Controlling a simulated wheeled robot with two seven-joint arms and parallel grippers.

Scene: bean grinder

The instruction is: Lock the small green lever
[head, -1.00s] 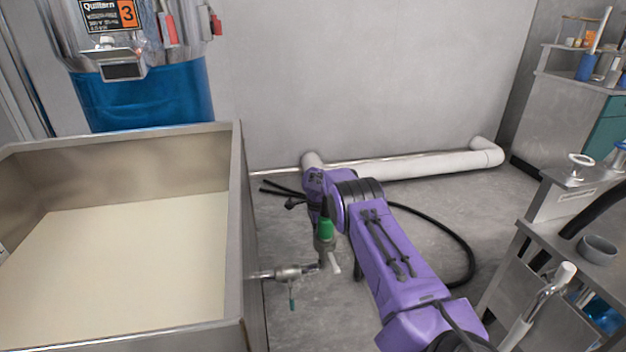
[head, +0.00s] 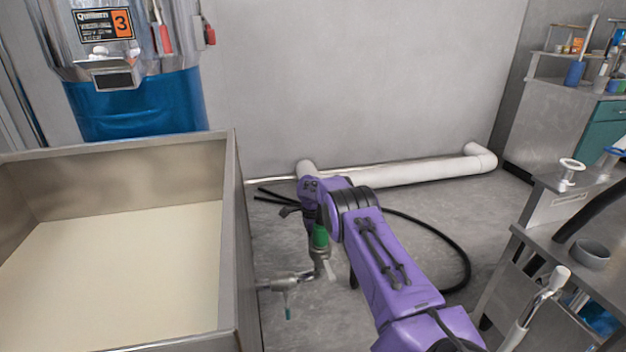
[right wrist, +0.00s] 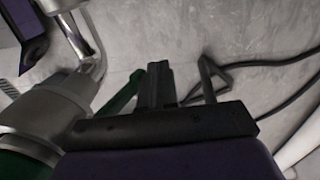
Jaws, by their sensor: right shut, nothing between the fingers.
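The small green lever (head: 288,307) hangs below the steel outlet pipe (head: 291,282) on the tank's right side in the head view. A green fitting (head: 320,237) stands above the pipe's end. In the right wrist view, a dark green bar (right wrist: 122,94), seemingly a lever, slants to the left of my right gripper (right wrist: 160,84). My left gripper is out of view.
A large open steel tank (head: 231,240) with a pale bottom fills the left. A blue and steel machine (head: 135,105) stands behind it. A white pipe (head: 420,170) runs along the wall. A black hose (head: 462,255) lies on the floor. A steel bench (head: 590,225) stands right.

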